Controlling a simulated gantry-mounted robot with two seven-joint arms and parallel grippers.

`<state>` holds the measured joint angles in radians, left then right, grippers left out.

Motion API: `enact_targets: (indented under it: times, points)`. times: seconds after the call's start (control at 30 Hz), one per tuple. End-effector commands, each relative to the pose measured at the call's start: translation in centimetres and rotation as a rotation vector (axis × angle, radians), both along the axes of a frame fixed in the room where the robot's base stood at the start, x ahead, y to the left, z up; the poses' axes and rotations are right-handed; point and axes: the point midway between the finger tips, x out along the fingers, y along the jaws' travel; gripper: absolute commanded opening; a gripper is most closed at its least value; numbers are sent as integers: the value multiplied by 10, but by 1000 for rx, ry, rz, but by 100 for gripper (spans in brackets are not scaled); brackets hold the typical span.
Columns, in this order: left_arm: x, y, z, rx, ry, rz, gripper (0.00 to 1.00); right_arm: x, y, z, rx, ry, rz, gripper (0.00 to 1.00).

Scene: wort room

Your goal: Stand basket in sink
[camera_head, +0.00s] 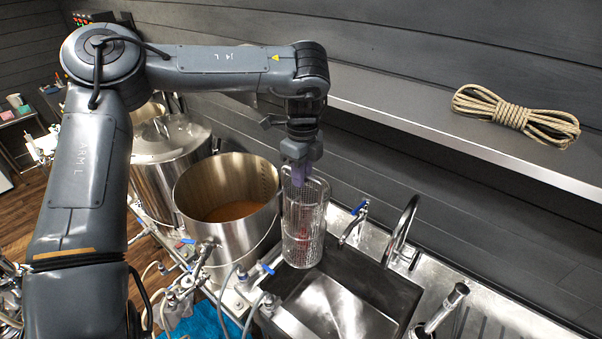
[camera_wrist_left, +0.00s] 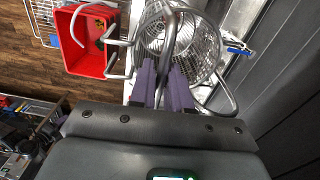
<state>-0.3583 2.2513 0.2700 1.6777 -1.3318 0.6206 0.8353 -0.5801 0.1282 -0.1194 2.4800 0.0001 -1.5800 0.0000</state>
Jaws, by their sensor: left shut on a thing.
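The basket (camera_head: 305,222) is a tall, clear-looking metal mesh cylinder, hanging upright below my left gripper (camera_head: 297,172). In the head view it is beside the large open pot and over the left end of the sink (camera_head: 381,277). I cannot tell whether its bottom touches anything. In the left wrist view the basket (camera_wrist_left: 196,48) shows its open mouth and a bent metal handle (camera_wrist_left: 171,45). My left gripper's purple fingers (camera_wrist_left: 164,86) are closed on that handle. My right gripper is not in view.
The open steel pot (camera_head: 228,215) with brown liquid stands left of the basket. A tap (camera_head: 404,228) and a small blue-handled valve (camera_head: 355,222) rise behind the sink. A shelf (camera_head: 420,115) with coiled rope (camera_head: 515,115) runs above. A red bin (camera_wrist_left: 88,40) shows in the wrist view.

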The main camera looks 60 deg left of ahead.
Motion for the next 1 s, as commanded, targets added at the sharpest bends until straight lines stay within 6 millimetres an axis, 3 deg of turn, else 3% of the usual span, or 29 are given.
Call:
enact_targets:
  times: [0.53, 1.0]
  points:
    - [7, 3, 1, 2, 0, 2, 0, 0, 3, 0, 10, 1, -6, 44]
    - [64, 27, 0, 4, 1, 3, 0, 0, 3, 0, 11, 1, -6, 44]
